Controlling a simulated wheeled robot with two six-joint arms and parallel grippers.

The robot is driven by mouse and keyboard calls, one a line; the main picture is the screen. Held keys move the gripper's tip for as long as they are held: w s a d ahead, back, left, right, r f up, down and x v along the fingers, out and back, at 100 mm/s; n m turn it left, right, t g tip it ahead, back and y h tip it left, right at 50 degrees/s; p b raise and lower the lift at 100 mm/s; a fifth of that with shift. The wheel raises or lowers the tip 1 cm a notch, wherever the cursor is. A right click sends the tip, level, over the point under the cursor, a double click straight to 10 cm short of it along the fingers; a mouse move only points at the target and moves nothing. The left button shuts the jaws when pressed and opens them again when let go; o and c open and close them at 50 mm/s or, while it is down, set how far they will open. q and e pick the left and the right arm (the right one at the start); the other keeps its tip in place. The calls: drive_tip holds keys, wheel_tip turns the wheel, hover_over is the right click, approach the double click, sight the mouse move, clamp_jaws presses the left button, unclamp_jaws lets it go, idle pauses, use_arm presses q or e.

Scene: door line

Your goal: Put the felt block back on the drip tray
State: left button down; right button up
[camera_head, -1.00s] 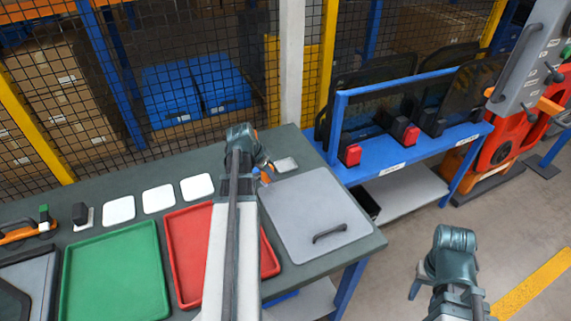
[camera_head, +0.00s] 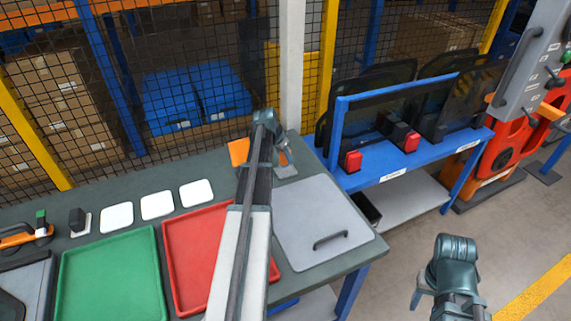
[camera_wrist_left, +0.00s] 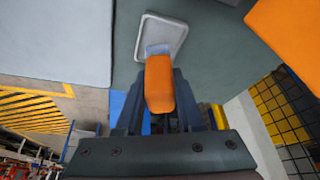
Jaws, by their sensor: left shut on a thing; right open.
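The felt block, orange with a grey-blue end, is between the fingers of my left gripper (camera_head: 284,158), which is shut on it. The block (camera_wrist_left: 159,82) shows clearly in the left wrist view; in the head view it is mostly hidden. The drip tray (camera_head: 286,172) is a small light-grey tray at the table's far right corner. It also shows in the left wrist view (camera_wrist_left: 176,30), where the block's grey-blue end overlaps its near part. I cannot tell whether block and tray touch. My right gripper (camera_head: 420,298) is open and empty, off the table at the lower right.
A flat orange thing (camera_head: 238,152) lies left of my left gripper. A grey panel with a dark handle (camera_head: 330,225) lies in front of the drip tray. Red (camera_head: 190,255) and green (camera_head: 110,275) trays and several white pads stand further left. A mesh fence (camera_head: 60,100) closes the back.

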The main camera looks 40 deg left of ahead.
sight(286, 163)
use_arm(q)
drive_tip(key=shift+w+f+b, duration=0.15)
drive_tip(key=shift+f+b, duration=1.6)
drive_tip(key=shift+f, duration=0.1)
drive_tip(key=shift+f, duration=0.1)
drive_tip(key=c, duration=0.5)
unclamp_jaws()
drive_tip(key=shift+r, duration=0.25)
drive_tip(key=p+v, duration=1.1)
drive_tip(key=v, duration=0.1)
